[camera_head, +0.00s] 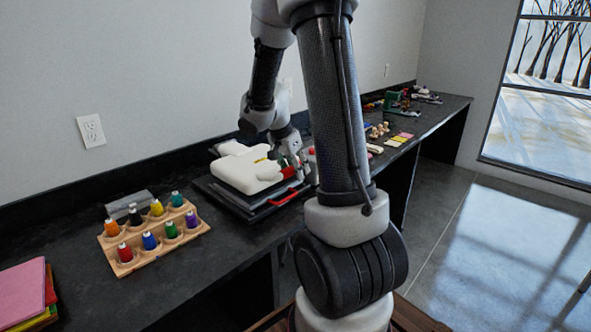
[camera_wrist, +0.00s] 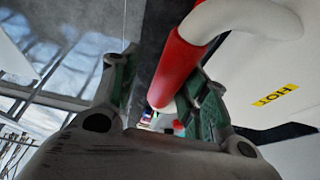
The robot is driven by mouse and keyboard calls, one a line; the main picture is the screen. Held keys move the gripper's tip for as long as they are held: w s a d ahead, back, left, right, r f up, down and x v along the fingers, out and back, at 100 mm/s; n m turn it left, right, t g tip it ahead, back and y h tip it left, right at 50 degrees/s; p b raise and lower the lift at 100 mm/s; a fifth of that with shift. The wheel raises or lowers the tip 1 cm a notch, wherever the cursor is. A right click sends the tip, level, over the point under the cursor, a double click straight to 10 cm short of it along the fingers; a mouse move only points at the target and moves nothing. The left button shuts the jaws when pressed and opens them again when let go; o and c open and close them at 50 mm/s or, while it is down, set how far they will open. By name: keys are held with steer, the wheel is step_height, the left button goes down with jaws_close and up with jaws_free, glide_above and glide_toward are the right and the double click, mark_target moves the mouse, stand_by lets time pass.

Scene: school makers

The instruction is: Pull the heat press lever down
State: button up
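The heat press (camera_head: 245,168) stands on the counter, with a white rounded upper body and a dark flat base. In the wrist view its white lever arm (camera_wrist: 240,17) bends down into a red lever grip (camera_wrist: 177,65). My gripper (camera_wrist: 155,78) has its two green-padded fingers apart, with the red grip between them, close to the right finger. A gap shows between the grip and the left finger. In the head view my gripper (camera_head: 290,163) is at the right side of the press, and the lever is mostly hidden behind it.
A red front handle (camera_head: 285,199) sticks out low from the press base. A wooden rack (camera_head: 154,243) of coloured bottles stands to the left, with a grey block (camera_head: 128,203) behind it. Coloured sheets (camera_head: 25,293) lie at far left. Small items lie further right along the counter.

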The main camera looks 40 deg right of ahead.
steer(key=v, duration=1.1)
steer(key=shift+r, duration=0.25)
steer(key=shift+a, duration=0.15)
steer(key=s+a+r+n+t+y, duration=0.2)
steer(key=s+a+n, duration=0.4)
steer(key=s+n, duration=0.2)
steer(key=s+a+r+n+t+y, duration=0.1)
steer(key=s+a+n, duration=0.5)
steer(key=s, duration=0.6)
steer(key=shift+r+n+t+y, duration=0.4)
steer(key=shift+r+n+y, duration=0.35)
steer(key=shift+n, duration=0.45)
